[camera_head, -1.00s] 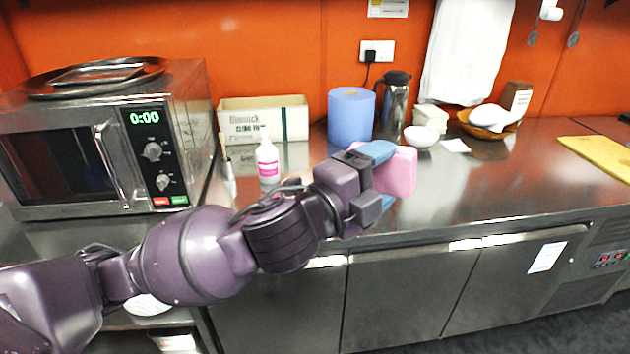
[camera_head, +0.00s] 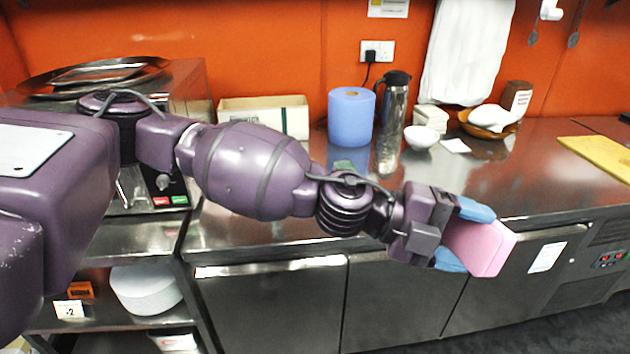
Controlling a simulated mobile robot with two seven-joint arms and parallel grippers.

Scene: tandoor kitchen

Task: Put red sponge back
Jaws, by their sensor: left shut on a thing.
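The red sponge (camera_head: 485,250) looks like a pink block. My left gripper (camera_head: 468,236), with blue fingertips, is shut on it. The gripper holds it in the lower right of the head view, in front of the counter's front edge as seen, over the steel cabinet doors. The sponge's inner end is hidden between the fingers. My right gripper is not in view.
The steel counter (camera_head: 530,160) has free room at centre right. At its back stand a blue paper roll (camera_head: 351,117), a steel flask (camera_head: 392,105), a white bowl (camera_head: 420,137) and a cardboard box (camera_head: 290,115). My arm partly hides the microwave (camera_head: 190,90). A yellow board (camera_head: 603,155) lies at right.

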